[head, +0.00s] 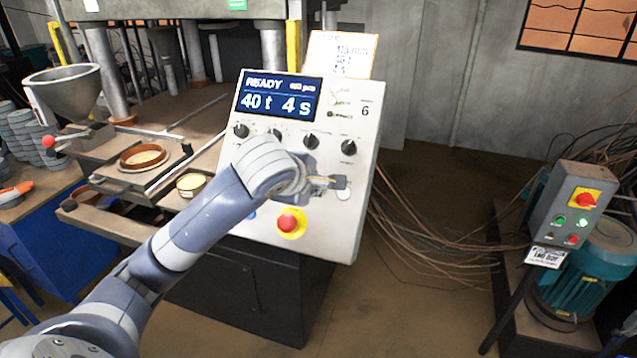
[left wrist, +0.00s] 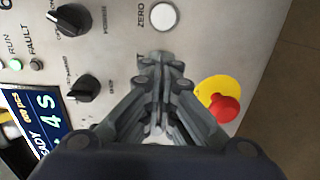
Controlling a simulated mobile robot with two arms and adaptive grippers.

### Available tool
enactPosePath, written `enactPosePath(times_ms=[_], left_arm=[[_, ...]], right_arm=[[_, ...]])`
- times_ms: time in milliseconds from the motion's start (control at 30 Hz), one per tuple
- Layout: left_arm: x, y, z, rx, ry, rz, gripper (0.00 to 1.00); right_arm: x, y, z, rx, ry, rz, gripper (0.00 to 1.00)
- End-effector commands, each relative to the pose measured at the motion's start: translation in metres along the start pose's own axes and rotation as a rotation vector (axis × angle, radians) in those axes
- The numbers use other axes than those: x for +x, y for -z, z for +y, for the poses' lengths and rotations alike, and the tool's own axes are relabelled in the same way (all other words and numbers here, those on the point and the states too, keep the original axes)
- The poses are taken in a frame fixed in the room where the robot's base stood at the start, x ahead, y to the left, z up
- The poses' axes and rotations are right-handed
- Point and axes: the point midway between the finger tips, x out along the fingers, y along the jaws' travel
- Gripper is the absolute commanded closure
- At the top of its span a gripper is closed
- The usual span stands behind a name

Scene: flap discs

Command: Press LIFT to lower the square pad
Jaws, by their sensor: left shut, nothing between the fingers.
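My left gripper (head: 342,182) is in front of the white control panel (head: 335,237), its fingers shut and empty. In the left wrist view the shut fingertips (left wrist: 160,62) cover a spot beside a label of which only a "T" shows. The LIFT button itself is hidden behind the fingers. I cannot tell whether the tips touch the panel. A white button marked ZERO (left wrist: 163,16) lies just beyond them. A square plate (head: 122,166), seemingly the pad, carries a brown ring with pale filling at the press. My right gripper is not in view.
A red emergency stop (head: 289,222) on a yellow base is close to my gripper; it also shows in the left wrist view (left wrist: 224,106). The display (head: 278,96) reads READY, 40 t, 4 s. Several dark knobs (head: 311,142) sit above. Cables (head: 430,235) lie at right.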

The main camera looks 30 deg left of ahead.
Motion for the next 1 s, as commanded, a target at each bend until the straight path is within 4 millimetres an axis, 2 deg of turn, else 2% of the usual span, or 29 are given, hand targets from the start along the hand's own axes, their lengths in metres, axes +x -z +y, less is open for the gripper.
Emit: enactPosePath(times_ms=[600,1000], left_arm=[[-0.052,-0.001,0.002,0.0,-0.001,-0.001,1.0],[-0.058,0.0,0.0,-0.001,-0.001,0.0,1.0]], right_arm=[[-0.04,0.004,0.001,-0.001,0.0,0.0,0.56],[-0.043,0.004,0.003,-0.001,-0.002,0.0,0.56]])
